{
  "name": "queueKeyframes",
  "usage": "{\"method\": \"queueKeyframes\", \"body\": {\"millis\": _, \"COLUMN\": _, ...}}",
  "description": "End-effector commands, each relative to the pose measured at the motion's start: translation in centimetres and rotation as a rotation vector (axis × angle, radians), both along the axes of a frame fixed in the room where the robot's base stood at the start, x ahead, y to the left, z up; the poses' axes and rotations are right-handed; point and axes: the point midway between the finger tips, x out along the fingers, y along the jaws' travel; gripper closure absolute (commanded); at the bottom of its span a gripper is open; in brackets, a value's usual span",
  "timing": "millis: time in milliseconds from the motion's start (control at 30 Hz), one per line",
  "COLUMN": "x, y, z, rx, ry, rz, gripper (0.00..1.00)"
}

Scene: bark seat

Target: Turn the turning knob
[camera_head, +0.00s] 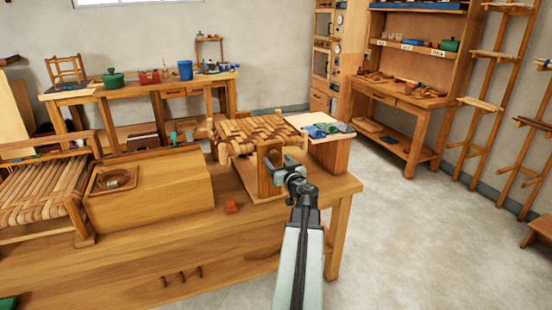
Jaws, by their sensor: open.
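I cannot tell for sure which thing is the turning knob. A round brown piece (116,180) sits in a square frame on top of the wooden box on the workbench, at the left. A small orange-red piece (231,206) lies on the bench near the middle. My gripper (291,164) is open at the end of my arm, over the right part of the bench. It appears in front of the wooden stand (265,176) under the woven bark seat (252,133), well to the right of the box. I cannot tell whether it touches the stand.
The wooden workbench (120,265) fills the lower left. A block (330,153) with coloured pieces on top stands just behind my gripper. A woven chair (40,190) is at the left. Tables and shelves line the walls. The floor (430,240) at the right is clear.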

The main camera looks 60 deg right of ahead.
Motion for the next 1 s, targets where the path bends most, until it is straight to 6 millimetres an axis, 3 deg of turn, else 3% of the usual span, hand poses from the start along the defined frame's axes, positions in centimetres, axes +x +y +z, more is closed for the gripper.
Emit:
{"method": "queueKeyframes", "body": {"millis": 133, "x": 2.2, "y": -1.7, "z": 0.0, "rx": 0.0, "ry": 0.0, "rz": 0.002, "gripper": 0.33}}
{"method": "queueKeyframes", "body": {"millis": 400, "x": 2.6, "y": -1.9, "z": 0.0, "rx": 0.0, "ry": 0.0, "rz": 0.0, "gripper": 0.33}}
{"method": "queueKeyframes", "body": {"millis": 433, "x": 2.6, "y": -1.9, "z": 0.0, "rx": 0.0, "ry": 0.0, "rz": 0.0, "gripper": 0.36}}
{"method": "queueKeyframes", "body": {"millis": 600, "x": 2.6, "y": -1.9, "z": 0.0, "rx": 0.0, "ry": 0.0, "rz": 0.0, "gripper": 0.83}}
{"method": "queueKeyframes", "body": {"millis": 667, "x": 2.6, "y": -1.9, "z": 0.0, "rx": 0.0, "ry": 0.0, "rz": 0.0, "gripper": 0.96}}
{"method": "queueKeyframes", "body": {"millis": 700, "x": 2.5, "y": -2.7, "z": 0.0, "rx": 0.0, "ry": 0.0, "rz": -0.003, "gripper": 0.95}}
{"method": "queueKeyframes", "body": {"millis": 1000, "x": 2.4, "y": -2.1, "z": 0.0, "rx": 0.045, "ry": -0.032, "rz": -0.005, "gripper": 0.96}}
